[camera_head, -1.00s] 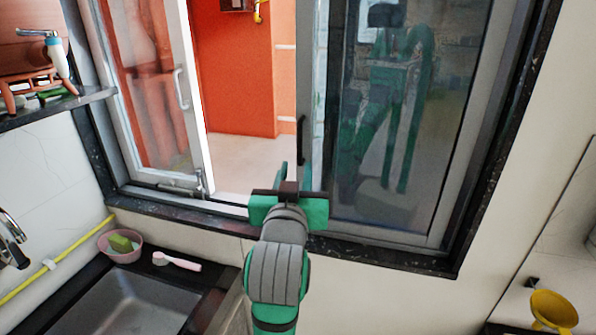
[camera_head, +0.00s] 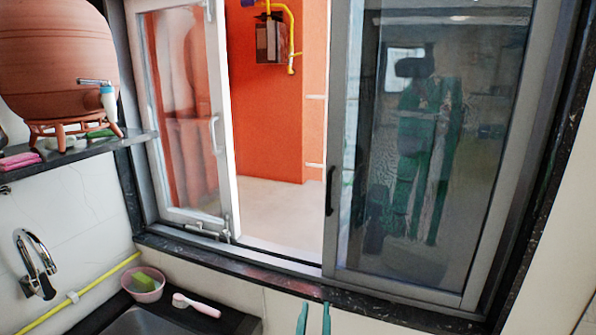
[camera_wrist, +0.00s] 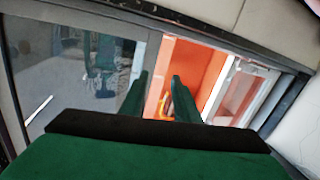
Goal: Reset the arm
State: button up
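My gripper (camera_head: 314,318) shows only as two green fingertips at the bottom edge of the head view, in front of the wall below the window. In the wrist view, my gripper (camera_wrist: 161,74) has its two green fingers apart, with an empty gap between them. It points toward the window, and the orange wall shows through the gap. The rest of the arm is outside the head view. A brown clay waterpot (camera_head: 50,50) with a tap stands on a shelf at the upper left, well away from my gripper.
The window has an open left sash (camera_head: 185,120), a closed dark right pane (camera_head: 430,190) and a black sill (camera_head: 290,285). A sink (camera_head: 140,322), faucet (camera_head: 38,255), pink bowl (camera_head: 143,284) and pink-handled brush (camera_head: 196,304) are at lower left. A shelf (camera_head: 90,146) juts from the left wall.

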jog(key=s+a+f+n+g+y, duration=0.1)
jog(key=s+a+f+y, duration=0.1)
jog(key=s+f, duration=1.65)
jog(key=s+a+f, duration=0.1)
jog(key=s, duration=1)
jog(key=s+a+f, duration=0.1)
jog(key=s+f, duration=0.1)
jog(key=s, duration=0.9)
jog(key=shift+m+g, duration=0.4)
jog(key=shift+s+f, duration=0.1)
